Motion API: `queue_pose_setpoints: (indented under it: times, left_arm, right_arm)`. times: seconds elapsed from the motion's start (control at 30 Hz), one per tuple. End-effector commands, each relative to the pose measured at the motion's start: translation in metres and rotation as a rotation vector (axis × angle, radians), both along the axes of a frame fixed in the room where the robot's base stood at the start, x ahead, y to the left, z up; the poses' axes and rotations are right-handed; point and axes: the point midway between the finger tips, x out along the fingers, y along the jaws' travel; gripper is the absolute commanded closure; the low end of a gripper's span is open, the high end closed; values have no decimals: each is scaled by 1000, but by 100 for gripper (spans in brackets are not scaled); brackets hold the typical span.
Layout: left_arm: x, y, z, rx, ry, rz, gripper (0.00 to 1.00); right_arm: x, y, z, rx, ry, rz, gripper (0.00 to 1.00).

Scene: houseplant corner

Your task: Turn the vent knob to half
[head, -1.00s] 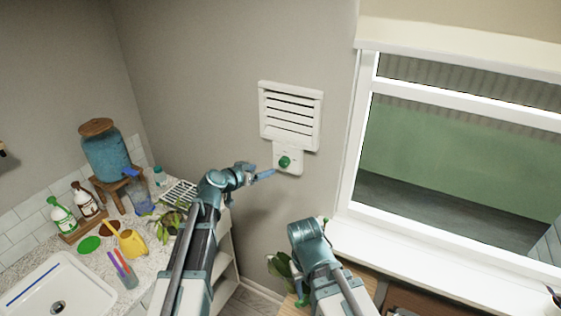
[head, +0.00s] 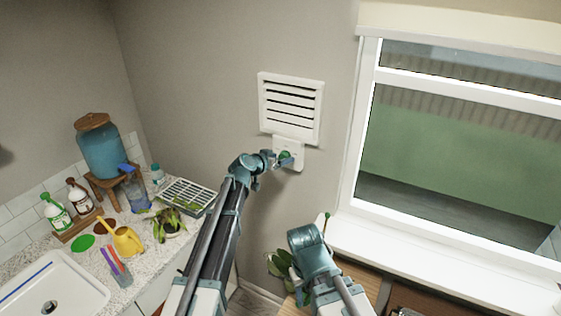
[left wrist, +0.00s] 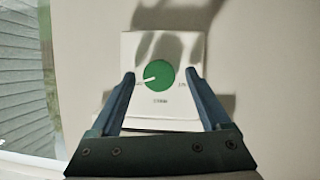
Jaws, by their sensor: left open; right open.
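The green vent knob (left wrist: 158,75) sits on a white plate (left wrist: 140,48) in the left wrist view. Its white pointer line points left and slightly down. In the head view the knob (head: 285,155) is partly hidden by my left gripper, below the slatted white vent (head: 291,106) on the wall. My left gripper (left wrist: 160,78) is open, with one blue finger on each side of the knob; a gap shows between each finger and the knob. Its tips also show at the plate in the head view (head: 283,160). My right arm is low by the window; its fingertips are hidden.
A counter (head: 150,257) on the left holds a blue water dispenser (head: 103,150), bottles, a yellow watering can (head: 127,240) and a potted plant. A window with a white sill (head: 440,260) is to the right. The wall around the vent is clear.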

Motion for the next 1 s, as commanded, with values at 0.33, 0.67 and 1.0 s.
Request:
queue_pose_setpoints:
  times: [0.33,0.67,1.0]
  left_arm:
    - [1,-1,0,0,0,0,30]
    - [0,-1,0,0,0,-1,90]
    - [1,0,-1,-28,13,-1,100]
  right_arm:
    - [0,0,0,0,0,0,50]
    - [0,0,0,0,0,0,50]
    - [0,0,-2,0,0,1,50]
